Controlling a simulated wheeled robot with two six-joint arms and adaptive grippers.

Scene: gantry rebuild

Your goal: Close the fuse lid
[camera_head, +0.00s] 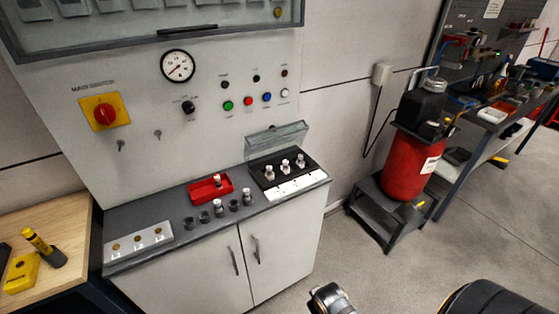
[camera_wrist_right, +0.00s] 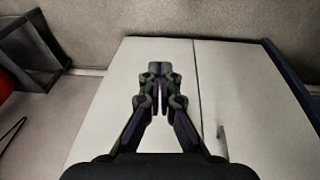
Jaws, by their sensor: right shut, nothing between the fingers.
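The fuse lid (camera_head: 278,140) is a clear, grey-tinted cover standing raised at the back of the black fuse block (camera_head: 266,178), on the right end of the cabinet top. Several white fuses (camera_head: 285,166) stand upright in the block below the open lid. In the right wrist view my right gripper (camera_wrist_right: 159,72) is shut and empty, in front of the pale cabinet doors (camera_wrist_right: 150,75). In the head view only a piece of my own arm shows at the bottom edge, well away from the lid. My left gripper is not in view.
On the cabinet top (camera_head: 150,222) are a red tray (camera_head: 198,195) with a fuse, several dark holders and a light panel (camera_head: 138,245). The control panel (camera_head: 225,60) rises behind. A red tank (camera_head: 405,165) on a dark stand is to the right. Open floor lies in front.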

